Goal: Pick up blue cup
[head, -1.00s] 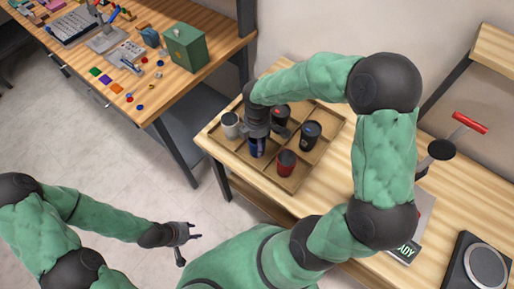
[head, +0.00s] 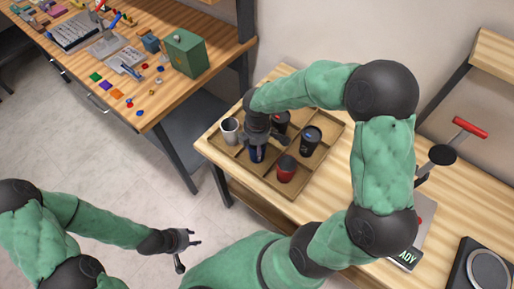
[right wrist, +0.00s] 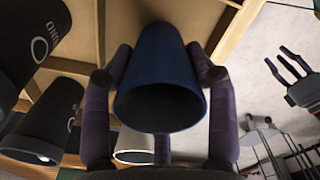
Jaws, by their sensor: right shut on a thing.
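The blue cup (head: 257,153) stands in a compartment of the wooden tray in the head view, partly hidden under my right gripper (head: 258,140). In the right wrist view the blue cup (right wrist: 162,75) sits between the two fingers of my right gripper (right wrist: 160,80), which touch it on both sides, with its dark open mouth facing the camera. My right gripper is shut on it. I cannot tell whether the cup is clear of the tray floor. My left gripper (head: 188,240) is open and empty over the floor, well away from the tray.
The divided tray (head: 318,165) also holds a white cup (head: 229,131), a red cup (head: 287,169) and dark cups (head: 310,140). A press with a red handle (head: 470,127) stands to the right. A second table with a green box (head: 186,53) is at upper left.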

